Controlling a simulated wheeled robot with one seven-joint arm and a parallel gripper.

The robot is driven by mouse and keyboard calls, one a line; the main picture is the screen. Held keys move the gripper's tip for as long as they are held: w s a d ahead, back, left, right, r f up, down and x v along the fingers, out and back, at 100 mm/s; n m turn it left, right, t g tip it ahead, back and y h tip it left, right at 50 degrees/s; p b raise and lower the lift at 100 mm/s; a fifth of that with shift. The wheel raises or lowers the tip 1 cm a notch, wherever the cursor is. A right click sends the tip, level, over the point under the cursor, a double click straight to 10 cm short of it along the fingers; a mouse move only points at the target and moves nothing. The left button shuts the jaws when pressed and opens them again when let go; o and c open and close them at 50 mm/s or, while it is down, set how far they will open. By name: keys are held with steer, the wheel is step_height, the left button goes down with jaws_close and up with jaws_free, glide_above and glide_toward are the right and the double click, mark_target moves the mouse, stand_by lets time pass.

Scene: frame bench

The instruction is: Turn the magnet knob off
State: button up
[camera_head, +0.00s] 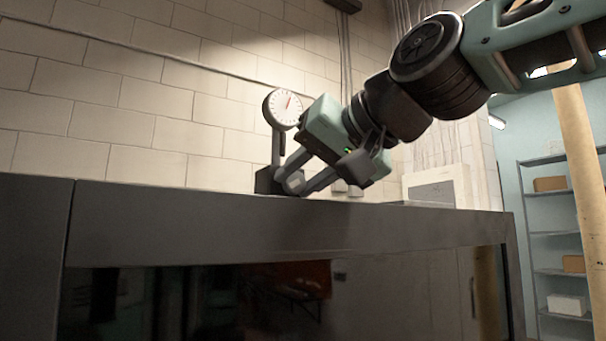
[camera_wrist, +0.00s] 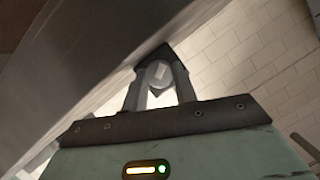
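The magnet base (camera_head: 266,181) is a small dark block on top of the grey bench frame. A post rises from it to a round white dial gauge (camera_head: 283,108) with a red needle. The magnet knob (camera_wrist: 159,73) is a round grey disc with a paler raised bar, on the face of the base turned toward my gripper. My gripper (camera_head: 294,181) reaches it from the upper right. In the wrist view, its two fingers (camera_wrist: 160,80) lie on either side of the knob and appear to touch it. The fingers partly hide the knob in the head view.
The grey bench frame (camera_head: 200,217) runs across the front, with a dark opening below. A pale brick wall (camera_head: 130,90) stands behind. A white box (camera_head: 437,186) is right of the gripper, and shelves (camera_head: 550,230) stand at the far right.

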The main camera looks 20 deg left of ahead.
steer(key=shift+r, duration=0.1)
stand_by(0.3)
steer(key=shift+n+t+h+p, duration=0.3)
steer(key=shift+n+p, duration=0.3)
steer(key=shift+s+a+n+t+h, duration=0.15)
steer(key=shift+n+t+h, duration=0.25)
steer(key=shift+n, duration=0.5)
steer(key=shift+s+f+n+t+h+b, duration=0.1)
steer(key=shift+f+n+t+h+b, duration=0.15)
steer(key=shift+n+t+h+b, duration=0.75)
steer(key=shift+a+r+n+t+b, duration=0.1)
steer(key=shift+n+t+b, duration=0.4)
steer(key=shift+n+b, duration=0.75)
steer(key=shift+s+n, duration=0.1)
steer(key=shift+n, duration=0.25)
steer(key=o, duration=0.7)
